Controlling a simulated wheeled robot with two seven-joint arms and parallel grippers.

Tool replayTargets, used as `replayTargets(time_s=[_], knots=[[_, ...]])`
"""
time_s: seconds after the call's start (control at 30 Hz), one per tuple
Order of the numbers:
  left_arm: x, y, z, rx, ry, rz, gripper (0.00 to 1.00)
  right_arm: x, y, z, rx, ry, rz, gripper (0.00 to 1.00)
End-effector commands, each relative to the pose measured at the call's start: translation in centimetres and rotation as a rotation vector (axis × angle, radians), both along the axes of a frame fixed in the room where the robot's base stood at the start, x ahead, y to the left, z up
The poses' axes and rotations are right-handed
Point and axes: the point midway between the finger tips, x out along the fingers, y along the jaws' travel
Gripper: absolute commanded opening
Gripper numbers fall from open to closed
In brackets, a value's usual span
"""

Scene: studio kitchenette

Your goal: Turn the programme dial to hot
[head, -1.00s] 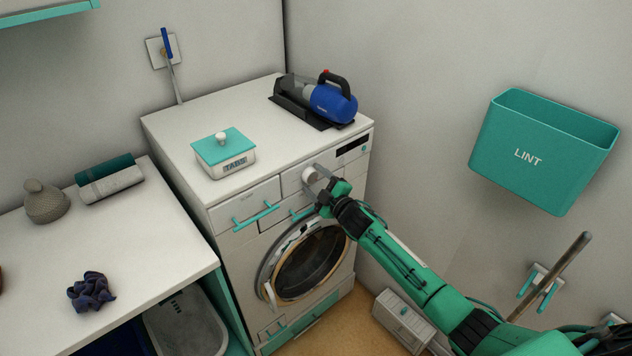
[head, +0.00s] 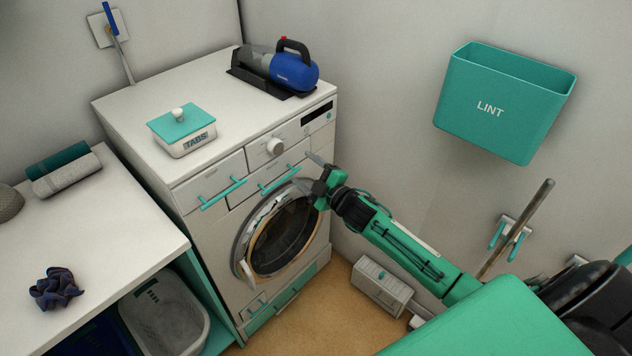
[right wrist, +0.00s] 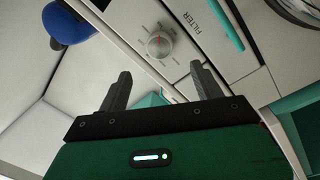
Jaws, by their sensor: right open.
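The programme dial (head: 275,147) is a pale round knob on the upper front of the white washing machine (head: 208,262). It also shows in the right wrist view (right wrist: 158,45), with small markings around it that are too small to read. My right gripper (head: 309,171) is open and empty, to the right of and a little below the dial, apart from it. In the right wrist view its two dark fingers (right wrist: 160,82) are spread, with the dial beyond the gap between them. My left gripper is not in view.
Turquoise handles (head: 279,180) sit below the dial, above the round door (head: 284,240). A blue handheld vacuum (head: 291,70) and a tabs box (head: 183,130) stand on top of the machine. A lint bin (head: 487,112) hangs on the right wall.

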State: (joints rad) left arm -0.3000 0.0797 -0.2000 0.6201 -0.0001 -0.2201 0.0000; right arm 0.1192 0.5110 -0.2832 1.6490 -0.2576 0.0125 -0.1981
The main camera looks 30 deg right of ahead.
Motion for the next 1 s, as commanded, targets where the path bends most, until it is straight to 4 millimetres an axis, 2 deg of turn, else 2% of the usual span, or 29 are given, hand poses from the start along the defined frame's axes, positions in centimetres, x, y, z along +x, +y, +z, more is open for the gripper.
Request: replayTargets(time_s=[0.1, 0.3, 0.87, 0.97, 1.0], knots=[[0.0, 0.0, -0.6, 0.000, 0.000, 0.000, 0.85, -1.8, -0.5, -0.3, -0.001, 0.002, 0.001, 0.67], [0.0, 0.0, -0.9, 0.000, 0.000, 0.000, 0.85, -3.2, -0.9, -0.3, 0.001, 0.001, 0.001, 0.67], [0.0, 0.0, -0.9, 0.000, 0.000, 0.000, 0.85, -3.5, -1.0, -0.2, 0.001, 0.001, 0.001, 0.67], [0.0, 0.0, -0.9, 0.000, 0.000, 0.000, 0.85, -3.5, -1.2, -1.0, 0.007, 0.016, -0.007, 0.67], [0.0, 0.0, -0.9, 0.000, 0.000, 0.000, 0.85, -3.5, -1.4, -2.0, 0.014, 0.037, -0.016, 0.67]])
